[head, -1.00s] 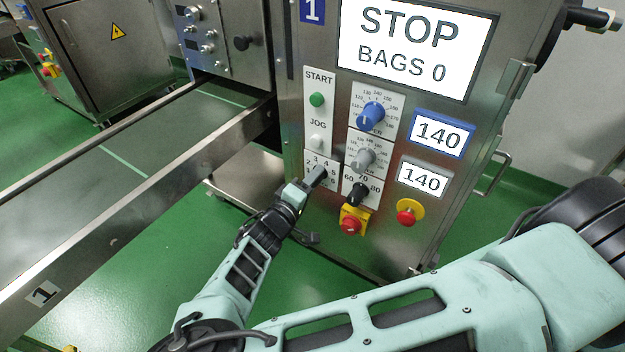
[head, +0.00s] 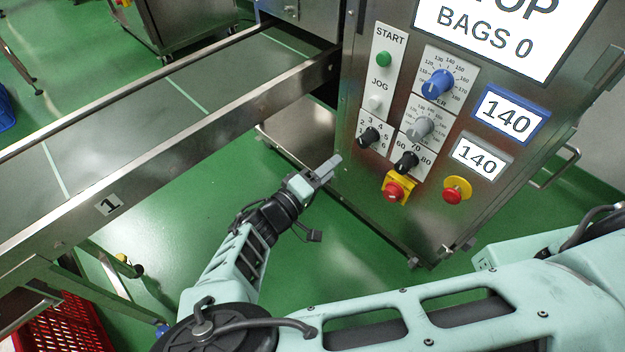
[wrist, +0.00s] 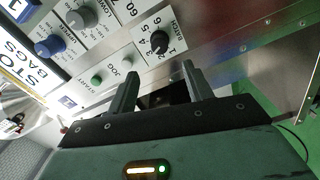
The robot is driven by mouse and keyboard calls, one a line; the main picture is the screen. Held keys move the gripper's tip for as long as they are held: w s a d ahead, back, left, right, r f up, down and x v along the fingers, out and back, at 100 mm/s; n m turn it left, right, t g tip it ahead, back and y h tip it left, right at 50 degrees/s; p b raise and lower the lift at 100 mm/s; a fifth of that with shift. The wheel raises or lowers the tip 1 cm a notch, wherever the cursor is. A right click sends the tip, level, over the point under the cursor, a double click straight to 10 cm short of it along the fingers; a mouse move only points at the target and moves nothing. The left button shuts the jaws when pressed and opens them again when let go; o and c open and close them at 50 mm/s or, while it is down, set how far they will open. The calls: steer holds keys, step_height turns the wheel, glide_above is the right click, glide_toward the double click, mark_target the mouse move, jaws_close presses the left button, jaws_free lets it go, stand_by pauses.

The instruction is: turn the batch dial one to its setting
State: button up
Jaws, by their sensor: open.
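The batch dial is a small black knob (head: 369,137) on a white plate with numbers around it, low on the left of the machine's front. In the wrist view the batch dial (wrist: 159,41) sits just beyond the gap between my fingertips, with its printed numbers visible. I cannot tell for certain which number its pointer marks. My gripper (head: 331,166) is below and left of the dial in the head view, apart from it. In the wrist view my gripper (wrist: 160,72) has its two fingers spread, with nothing between them.
Close to the dial are a second black knob (head: 405,162), a grey knob (head: 420,129), a blue knob (head: 437,84), a green start button (head: 383,59) and a red stop button (head: 393,191) on yellow. A conveyor (head: 160,125) runs to the left. Green floor is open below.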

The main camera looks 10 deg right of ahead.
steer(key=shift+v, duration=2.35)
steer(key=s+d+r+g+y, duration=0.3)
steer(key=s+d+g+y, duration=0.2)
steer(key=s+g, duration=0.5)
steer(key=s+d+r+n+y, duration=0.1)
steer(key=s+r+n+y, duration=0.3)
steer(key=r, duration=0.6)
steer(key=s+d+r+m+y, duration=0.1)
steer(key=s+d+r+y, duration=0.15)
steer(key=r+y, duration=0.55)
step_height(320, 180, up, 28)
steer(key=h+p, duration=0.1)
steer(key=p, duration=2.5)
steer(key=shift+a+g+h, duration=0.3)
steer(key=shift+a+h, duration=0.1)
steer(key=shift+a, duration=0.05)
